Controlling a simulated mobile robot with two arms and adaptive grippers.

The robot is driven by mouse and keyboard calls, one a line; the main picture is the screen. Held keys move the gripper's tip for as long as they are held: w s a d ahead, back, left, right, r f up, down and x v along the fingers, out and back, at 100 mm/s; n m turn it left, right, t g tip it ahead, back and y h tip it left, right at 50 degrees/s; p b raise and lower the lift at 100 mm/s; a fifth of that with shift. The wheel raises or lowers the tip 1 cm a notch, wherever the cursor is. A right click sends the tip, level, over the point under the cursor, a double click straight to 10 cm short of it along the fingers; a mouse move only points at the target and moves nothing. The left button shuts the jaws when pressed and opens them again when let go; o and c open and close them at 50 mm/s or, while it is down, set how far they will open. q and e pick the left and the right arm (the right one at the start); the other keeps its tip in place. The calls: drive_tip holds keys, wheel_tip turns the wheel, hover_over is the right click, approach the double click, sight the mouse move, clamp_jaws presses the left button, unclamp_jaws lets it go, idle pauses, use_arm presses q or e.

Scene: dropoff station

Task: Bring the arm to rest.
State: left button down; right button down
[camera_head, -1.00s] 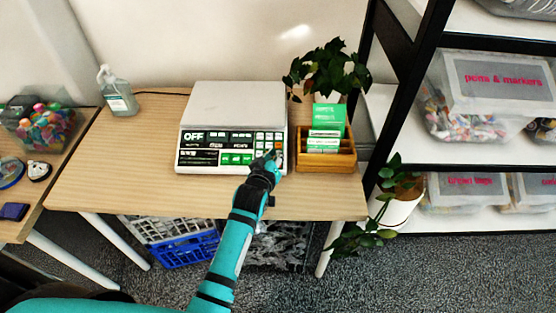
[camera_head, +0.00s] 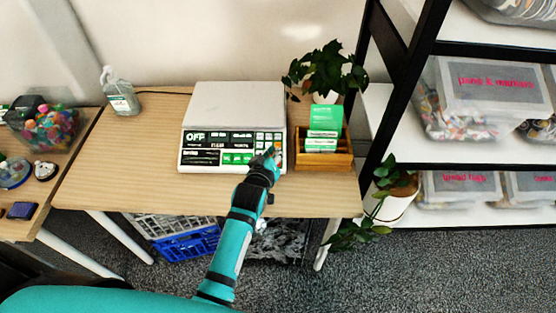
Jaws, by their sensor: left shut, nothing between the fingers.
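My left arm, teal with black joints, reaches up from the bottom left over the front edge of the wooden table (camera_head: 110,187). My left gripper (camera_head: 275,152) is shut and empty at the lower right corner of the white scale (camera_head: 235,103), over the end of its key panel. I cannot tell whether it touches the keys. The scale's display area reads OFF. My right gripper is out of view.
A wooden box (camera_head: 323,161) with green and white packs (camera_head: 325,118) stands close right of the gripper, with a potted plant (camera_head: 325,70) behind. A sanitizer bottle (camera_head: 121,95) stands back left. Shelves (camera_head: 470,156) rise at right. The table's left front is clear.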

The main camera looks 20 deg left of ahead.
use_arm(q)
drive_tip(key=s+a+f+m+g, duration=0.1)
drive_tip(key=s+m+g, duration=0.4)
drive_tip(key=s, duration=1.1)
drive_tip(key=s+a+f+m+g, duration=0.15)
drive_tip(key=s+m+g, duration=0.35)
drive_tip(key=s, duration=1.1)
wheel_tip(320, 180, down, 24)
drive_tip(key=s+g, duration=0.1)
drive_tip(key=g, duration=0.1)
drive_tip(key=s+a+f, duration=0.3)
drive_tip(key=s+f, duration=1.4)
drive_tip(key=shift+a+f+g, duration=0.15)
drive_tip(key=shift+f+g, duration=0.05)
drive_tip(key=shift+g, duration=0.2)
